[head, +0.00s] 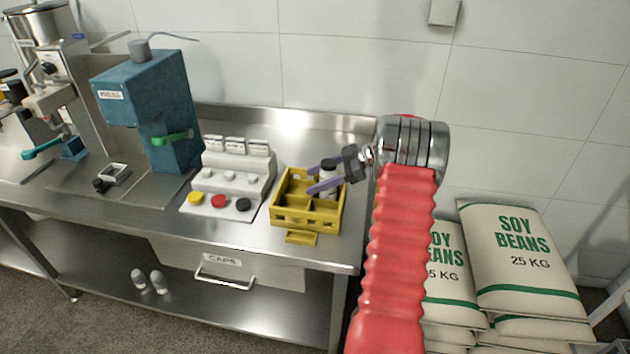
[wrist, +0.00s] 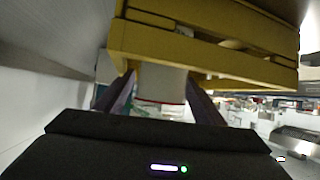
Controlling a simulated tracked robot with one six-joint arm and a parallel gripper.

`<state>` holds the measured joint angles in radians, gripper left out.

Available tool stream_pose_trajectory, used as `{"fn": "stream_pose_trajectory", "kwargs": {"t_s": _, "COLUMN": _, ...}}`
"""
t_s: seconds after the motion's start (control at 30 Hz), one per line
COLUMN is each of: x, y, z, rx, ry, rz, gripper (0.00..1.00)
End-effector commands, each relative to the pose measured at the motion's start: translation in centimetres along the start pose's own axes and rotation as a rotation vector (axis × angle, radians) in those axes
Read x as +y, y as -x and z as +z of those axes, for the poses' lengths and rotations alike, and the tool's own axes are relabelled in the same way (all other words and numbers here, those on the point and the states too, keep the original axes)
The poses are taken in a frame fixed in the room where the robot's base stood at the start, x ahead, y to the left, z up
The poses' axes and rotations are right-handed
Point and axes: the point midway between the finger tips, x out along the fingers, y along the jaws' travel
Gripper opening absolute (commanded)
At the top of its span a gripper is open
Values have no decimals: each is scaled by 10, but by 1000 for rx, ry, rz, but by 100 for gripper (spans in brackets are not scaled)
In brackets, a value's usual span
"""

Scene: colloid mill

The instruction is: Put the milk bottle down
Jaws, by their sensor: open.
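The milk bottle (head: 328,180) is white with a dark cap and stands about upright in the rear right part of the yellow crate (head: 308,217). My gripper (head: 313,179) reaches in from the right, its two purple fingers apart on either side of the bottle. In the wrist view the white bottle (wrist: 160,84) shows between the open fingers (wrist: 162,95), below the edge of the crate (wrist: 200,48). Small gaps seem to show there, but contact is hard to tell. The crate wall hides the bottle's base in the head view.
A teal machine (head: 150,105) is farther left. The steel bench (head: 300,150) has free room behind the crate. Soy bean sacks (head: 520,260) are piled at the right.

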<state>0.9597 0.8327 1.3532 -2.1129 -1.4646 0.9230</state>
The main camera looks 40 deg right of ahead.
Motion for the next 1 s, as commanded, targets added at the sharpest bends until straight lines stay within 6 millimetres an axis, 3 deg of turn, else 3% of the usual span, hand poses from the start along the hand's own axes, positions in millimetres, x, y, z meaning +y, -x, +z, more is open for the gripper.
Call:
{"fn": "stream_pose_trajectory", "kwargs": {"t_s": 0.27, "x": 0, "y": 9, "z": -2, "rx": 0, "ry": 0, "rz": 1, "gripper": 63}}
{"fn": "stream_pose_trajectory", "kwargs": {"t_s": 0.8, "x": 1, "y": 95, "z": -1, "rx": 0, "ry": -1, "rz": 2, "gripper": 63}}
{"fn": "stream_pose_trajectory", "kwargs": {"t_s": 1.0, "x": 1, "y": 117, "z": -1, "rx": 1, "ry": 0, "rz": 1, "gripper": 63}}
